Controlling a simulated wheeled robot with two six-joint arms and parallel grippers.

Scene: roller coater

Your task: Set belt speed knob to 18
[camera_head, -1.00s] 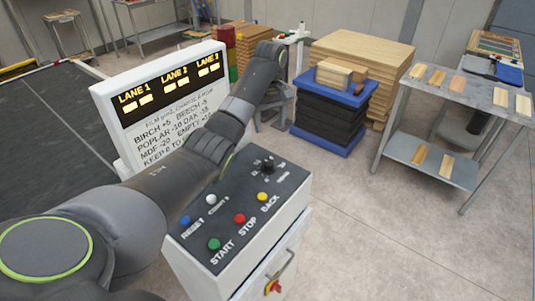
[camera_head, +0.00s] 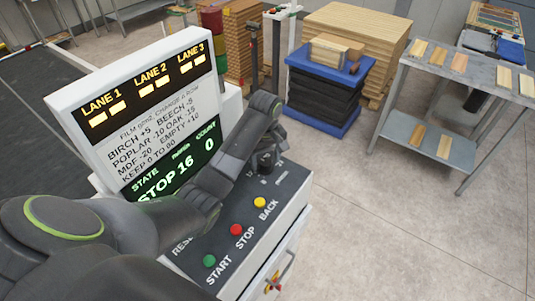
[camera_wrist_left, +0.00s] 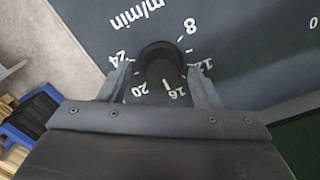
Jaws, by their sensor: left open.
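The belt speed knob (camera_wrist_left: 160,65) is a round black knob in the left wrist view, on a dark panel with a ring of numbers including 8, 12, 16, 20 and 24. A pale pointer line on it faces the 16. My left gripper (camera_wrist_left: 162,82) is open, with one finger on each side of the knob; I cannot tell whether they touch it. In the head view my left gripper (camera_head: 266,160) is over the knob's place on the control panel (camera_head: 225,255) and largely hides the knob. The display (camera_head: 172,172) reads STOP, 16 and count 0. My right gripper is not in view.
Green (camera_head: 209,261), red (camera_head: 236,229) and yellow (camera_head: 260,202) buttons lie in front of the knob. The white sign board (camera_head: 150,115) stands behind the panel. A blue-topped stack (camera_head: 325,95) and a metal table (camera_head: 440,140) stand right, with clear floor between.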

